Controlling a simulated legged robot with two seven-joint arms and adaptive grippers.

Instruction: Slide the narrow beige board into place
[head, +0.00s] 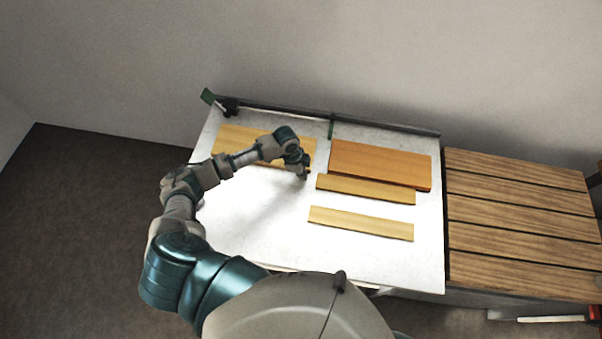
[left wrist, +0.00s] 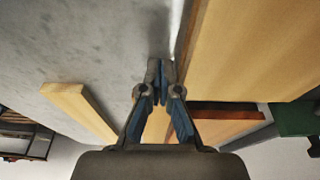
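One narrow beige board (head: 365,189) lies along the front edge of a wide orange-brown board (head: 380,162). A second narrow beige board (head: 360,224) lies apart, nearer me; it also shows in the left wrist view (left wrist: 78,108). A wide beige board (head: 235,139) lies at the left, partly hidden by my left arm; it shows large in the left wrist view (left wrist: 255,45). My left gripper (head: 305,175) is low over the table, near the left end of the rear narrow board. Its fingertips (left wrist: 158,78) look together, with nothing seen between them. My right gripper is out of view.
The boards lie on a white table (head: 260,235) with a dark rail (head: 385,127) along its back. A green post (head: 331,126) stands at the rail, and a green piece (head: 207,96) at the far left corner. A slatted wooden surface (head: 520,220) adjoins at right.

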